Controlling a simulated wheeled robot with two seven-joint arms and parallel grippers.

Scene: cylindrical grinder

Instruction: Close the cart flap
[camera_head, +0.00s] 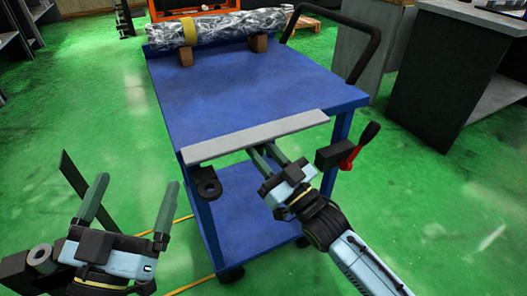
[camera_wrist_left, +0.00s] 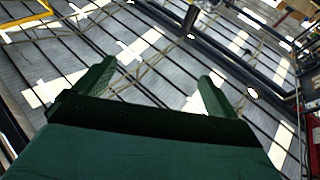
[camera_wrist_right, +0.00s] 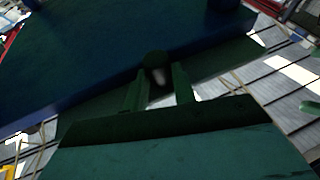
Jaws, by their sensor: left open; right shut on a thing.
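The blue cart (camera_head: 230,85) stands in front of me. Its flap (camera_head: 290,125) shows as a light grey strip along the near edge of the top. My right gripper (camera_head: 262,150) is at the middle of the flap, its fingertips just under the strip. In the right wrist view its fingers (camera_wrist_right: 156,82) are shut on a dark rounded piece (camera_wrist_right: 155,62) at the flap, which looks like a knob. The fingertips' exact contact is dark and hard to make out. My left gripper (camera_head: 137,182) is open and empty, left of the cart.
A red lever with a black grip (camera_head: 355,150) sits at the cart's right front corner. A black push handle (camera_head: 372,50) rises on the right. A wrapped roll (camera_head: 235,25) lies on blocks at the back. Dark cabinets (camera_head: 440,75) stand right. Green floor is clear left.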

